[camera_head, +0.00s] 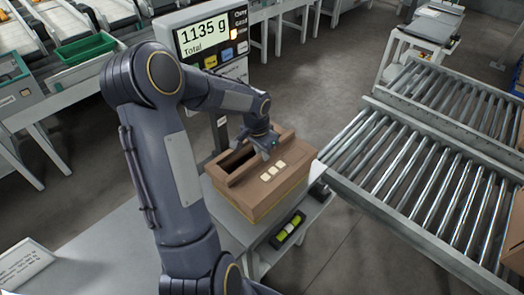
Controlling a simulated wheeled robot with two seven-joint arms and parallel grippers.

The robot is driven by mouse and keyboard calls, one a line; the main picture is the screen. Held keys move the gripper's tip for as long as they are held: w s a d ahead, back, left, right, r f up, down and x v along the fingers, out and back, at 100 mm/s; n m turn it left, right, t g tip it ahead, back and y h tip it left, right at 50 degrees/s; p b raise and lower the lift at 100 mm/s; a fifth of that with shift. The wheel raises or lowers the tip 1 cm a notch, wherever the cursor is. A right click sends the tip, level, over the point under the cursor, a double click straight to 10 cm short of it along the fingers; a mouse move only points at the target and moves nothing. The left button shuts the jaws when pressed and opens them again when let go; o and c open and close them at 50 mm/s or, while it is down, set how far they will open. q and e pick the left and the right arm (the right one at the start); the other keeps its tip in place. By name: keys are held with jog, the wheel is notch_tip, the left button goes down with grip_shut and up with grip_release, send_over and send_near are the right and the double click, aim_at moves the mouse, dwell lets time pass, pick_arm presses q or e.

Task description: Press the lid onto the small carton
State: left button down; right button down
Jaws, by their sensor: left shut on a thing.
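The small carton (262,212), brown cardboard, stands on the grey bench below the scale display. A dark gap shows at the left back, so the lid looks shifted rather than fully seated. My left gripper (262,146) comes down from above at the lid's back part. It is shut on the lid, though its fingertips are small and partly hidden. My right gripper is not in view.
A roller conveyor (420,160) runs along the right. A small dark tray with yellow-green items (288,232) sits below the bench's edge. A green crate (88,48) is at the back left.

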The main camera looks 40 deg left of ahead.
pick_arm(q)
jog(key=shift+f+b, duration=0.85)
jog(key=shift+f, duration=0.3)
dwell(0.7)
jog(key=c, duration=1.3)
grip_release()
jog(key=shift+c, duration=0.2)
jog(key=shift+c, duration=1.2)
jog(key=shift+r, duration=0.1)
jog(key=shift+r+p, duration=3.1)
jog(key=shift+r, duration=0.9)
